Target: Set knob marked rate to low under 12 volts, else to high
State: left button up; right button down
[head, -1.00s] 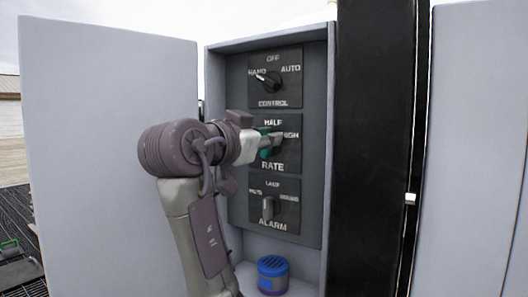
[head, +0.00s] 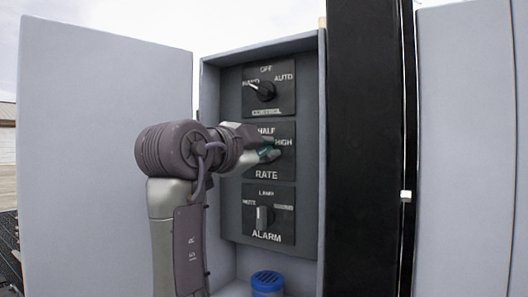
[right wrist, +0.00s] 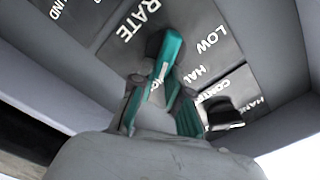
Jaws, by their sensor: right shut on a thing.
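The dark panel (head: 247,170) marked RATE shows HALF above and HIGH at the right in the head view. In the right wrist view its LOW mark also shows. My right gripper (head: 268,151), with teal finger pads, is shut on this knob. The right gripper (right wrist: 168,85) fills the middle of the wrist view. My left gripper is not in view. No voltage reading shows in these frames.
The control knob (head: 264,90) is above and the alarm knob (head: 263,217) below, both in the same open grey cabinet (head: 309,110). A blue canister (head: 267,282) stands at the cabinet bottom. The cabinet door (head: 105,150) is open at the left; a black post (head: 362,150) stands right.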

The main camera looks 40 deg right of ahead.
jog(key=shift+r, duration=0.1)
dwell(0.4)
jog(key=c, duration=1.5)
grip_release()
jog(key=o, duration=0.4)
jog(key=shift+d, duration=0.15)
jog(key=shift+c, duration=0.2)
jog(key=v, duration=1.2)
jog(key=shift+w, duration=0.1)
